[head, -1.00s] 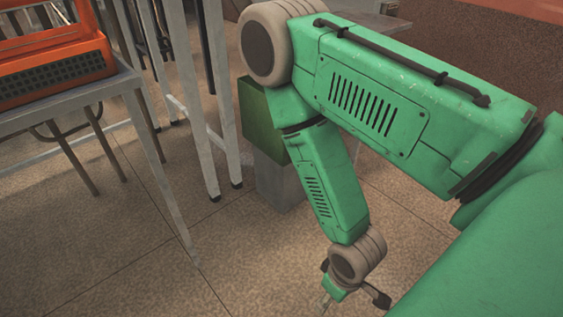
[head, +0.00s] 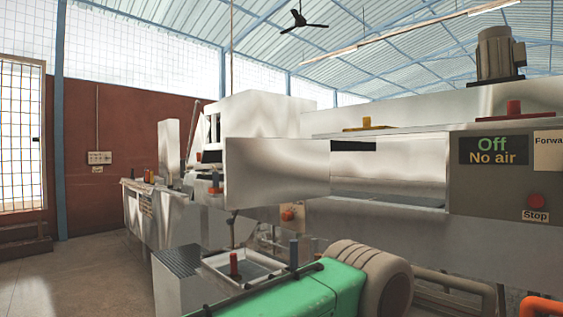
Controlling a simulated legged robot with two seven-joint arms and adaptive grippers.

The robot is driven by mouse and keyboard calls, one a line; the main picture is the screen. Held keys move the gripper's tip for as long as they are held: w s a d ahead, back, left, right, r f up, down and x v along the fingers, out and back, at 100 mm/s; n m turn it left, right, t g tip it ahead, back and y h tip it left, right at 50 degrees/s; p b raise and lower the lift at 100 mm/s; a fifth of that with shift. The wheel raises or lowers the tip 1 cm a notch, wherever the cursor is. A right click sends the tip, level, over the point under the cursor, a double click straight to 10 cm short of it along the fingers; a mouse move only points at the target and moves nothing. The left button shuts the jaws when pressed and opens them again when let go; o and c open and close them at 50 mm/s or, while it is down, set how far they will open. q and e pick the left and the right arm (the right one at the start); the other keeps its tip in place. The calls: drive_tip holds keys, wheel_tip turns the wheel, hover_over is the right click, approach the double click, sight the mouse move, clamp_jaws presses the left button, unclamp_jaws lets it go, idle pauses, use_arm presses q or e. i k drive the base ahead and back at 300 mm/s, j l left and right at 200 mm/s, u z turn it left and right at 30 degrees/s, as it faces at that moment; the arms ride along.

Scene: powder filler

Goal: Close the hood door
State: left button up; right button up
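The hood door appears to be the pale metal panel (head: 277,173) left of centre. It stands open, swung out beside the hood opening (head: 390,180), whose inside shows to its right. No handle can be made out on the panel. Neither of my grippers is in view.
A grey control panel (head: 505,178) reads "Off" and "No air" and has a red stop button. A tray with a red knob (head: 234,265) is at lower centre. Open floor (head: 60,275) lies at left.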

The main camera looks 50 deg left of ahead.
sight(259, 171)
drive_tip(key=j, duration=0.65)
drive_tip(key=k+j+z, duration=0.1)
drive_tip(key=j, duration=1.25)
drive_tip(key=k+j+z, duration=0.1)
drive_tip(key=j, duration=0.55)
